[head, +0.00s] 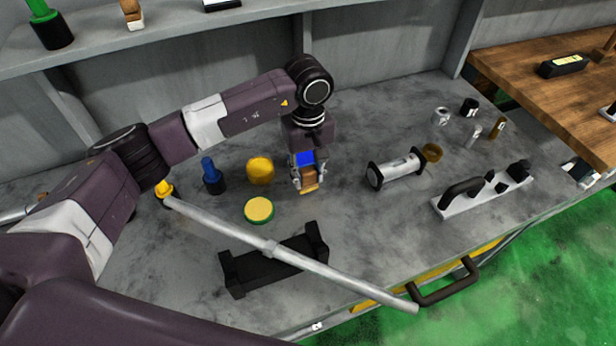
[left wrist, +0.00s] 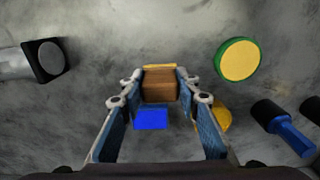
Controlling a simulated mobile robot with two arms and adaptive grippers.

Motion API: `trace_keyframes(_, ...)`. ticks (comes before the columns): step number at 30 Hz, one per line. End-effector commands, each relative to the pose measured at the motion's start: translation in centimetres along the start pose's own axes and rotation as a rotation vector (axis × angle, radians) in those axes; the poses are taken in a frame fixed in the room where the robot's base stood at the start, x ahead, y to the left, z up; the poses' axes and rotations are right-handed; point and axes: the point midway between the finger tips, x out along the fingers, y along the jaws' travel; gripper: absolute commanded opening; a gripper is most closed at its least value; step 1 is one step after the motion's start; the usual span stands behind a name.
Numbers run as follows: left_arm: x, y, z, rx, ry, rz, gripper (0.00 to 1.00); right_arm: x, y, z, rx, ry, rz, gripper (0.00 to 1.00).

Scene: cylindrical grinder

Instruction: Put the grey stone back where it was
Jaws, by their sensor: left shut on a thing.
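My left gripper (head: 307,185) is shut on a brown block with a yellow edge (left wrist: 159,85), low over the grey worktop (head: 350,240). The fingers grip it from both sides, and a blue patch shows behind it. I cannot tell whether the block touches the worktop. No loose stone that is plainly grey stands out. On the shelf (head: 170,41) at the back left stands a similar brown block on a pale base (head: 132,15). My right gripper is not in view.
Left of the gripper are a yellow round piece (head: 260,170), a green-rimmed yellow disc (head: 259,209) and a blue-topped black piece (head: 212,176). A long silver rod (head: 340,278) crosses above a black cradle (head: 272,262). A silver cylinder (head: 397,168) lies right.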

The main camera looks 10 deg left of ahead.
Motion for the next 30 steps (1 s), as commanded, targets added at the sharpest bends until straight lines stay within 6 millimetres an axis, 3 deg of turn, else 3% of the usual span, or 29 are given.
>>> trace_keyframes(4, 1.9, 0.0, 0.1, 0.000, -0.002, -0.001, 0.04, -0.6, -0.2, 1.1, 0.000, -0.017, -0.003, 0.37)
trace_keyframes(15, 2.5, 0.0, 0.0, 0.001, 0.000, 0.000, 0.04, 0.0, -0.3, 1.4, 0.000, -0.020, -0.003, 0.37)
trace_keyframes(16, 2.4, 0.0, 0.0, 0.001, 0.000, 0.000, 0.31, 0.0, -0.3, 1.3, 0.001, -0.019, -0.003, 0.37)
trace_keyframes(20, 2.3, 0.0, 0.0, 0.000, 0.000, -0.001, 0.45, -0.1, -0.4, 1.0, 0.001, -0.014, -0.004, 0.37)
trace_keyframes(30, 2.1, 0.0, 0.0, 0.000, 0.000, -0.001, 0.47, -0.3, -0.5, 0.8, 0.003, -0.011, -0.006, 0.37)
